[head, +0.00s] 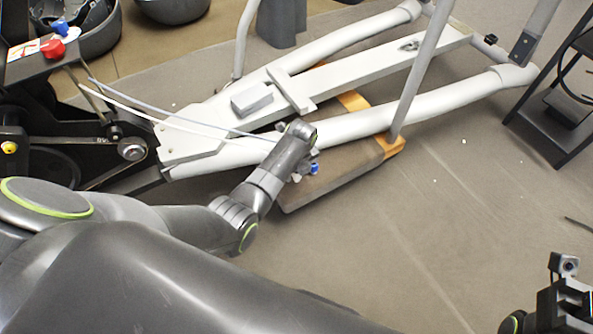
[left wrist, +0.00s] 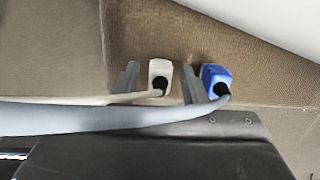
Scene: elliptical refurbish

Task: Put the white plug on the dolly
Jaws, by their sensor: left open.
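The white plug (left wrist: 159,72) is between the two fingers of my left gripper (left wrist: 160,68) in the left wrist view. The fingers are apart, with a gap showing on each side of the plug. A white cable runs from it. The dolly (head: 345,170), a brown-topped board with orange ends, lies under the elliptical's rail in the head view. Its brown top (left wrist: 250,60) is behind the plug in the left wrist view; I cannot tell if they touch. In the head view my left gripper (head: 303,168) is over the dolly's near left part. My right gripper (head: 565,300) is partly in view, fingers unclear.
A blue plug (left wrist: 214,78) is just right of the right finger, close to it. The elliptical's white rails (head: 450,100) cross above the dolly. A black metal stand (head: 560,110) is at the right. The floor (head: 450,220) in front of the dolly is mostly clear.

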